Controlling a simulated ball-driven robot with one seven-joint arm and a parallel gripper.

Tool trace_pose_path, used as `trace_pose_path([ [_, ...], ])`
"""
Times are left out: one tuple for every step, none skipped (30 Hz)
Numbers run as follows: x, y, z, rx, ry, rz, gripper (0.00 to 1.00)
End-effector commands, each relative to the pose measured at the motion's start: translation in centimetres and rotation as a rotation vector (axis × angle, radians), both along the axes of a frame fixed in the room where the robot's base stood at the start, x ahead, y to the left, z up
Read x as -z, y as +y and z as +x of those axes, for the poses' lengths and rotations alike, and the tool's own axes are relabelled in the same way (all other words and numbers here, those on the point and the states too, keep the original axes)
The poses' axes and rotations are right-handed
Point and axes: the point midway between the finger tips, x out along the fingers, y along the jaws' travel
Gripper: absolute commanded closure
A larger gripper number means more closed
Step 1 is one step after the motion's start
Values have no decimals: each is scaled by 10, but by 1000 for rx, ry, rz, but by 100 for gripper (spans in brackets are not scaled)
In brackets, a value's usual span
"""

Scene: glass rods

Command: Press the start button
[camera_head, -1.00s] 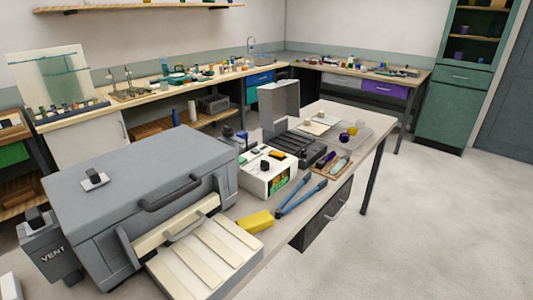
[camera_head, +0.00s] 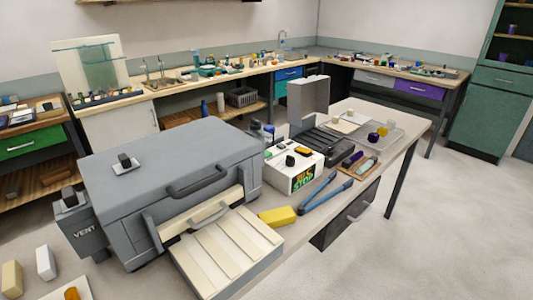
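A white control box (camera_head: 293,170) stands on the table beside a grey kiln-like box (camera_head: 170,185). Which of these is the start button I cannot tell. The grey box has a handle and a pale slatted shelf in front of it. My gripper is not in view.
A yellow block (camera_head: 277,216) and blue-handled tongs (camera_head: 325,194) lie in front of the control box. A dark device with a raised grey lid (camera_head: 308,100) stands behind it. A vent unit (camera_head: 80,222) hangs at left. Open floor (camera_head: 440,240) lies to the right.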

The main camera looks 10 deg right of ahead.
Motion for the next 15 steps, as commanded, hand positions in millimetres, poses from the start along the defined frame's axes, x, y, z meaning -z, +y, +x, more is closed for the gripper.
trace_pose_path([
  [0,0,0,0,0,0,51],
  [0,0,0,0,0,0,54],
  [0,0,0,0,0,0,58],
  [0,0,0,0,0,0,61],
  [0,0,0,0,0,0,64],
  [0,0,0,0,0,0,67],
  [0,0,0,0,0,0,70],
  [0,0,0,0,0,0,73],
  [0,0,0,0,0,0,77],
  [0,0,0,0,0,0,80],
  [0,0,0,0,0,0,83],
  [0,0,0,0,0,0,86],
  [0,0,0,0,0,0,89],
  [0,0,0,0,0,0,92],
  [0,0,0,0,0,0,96],
])
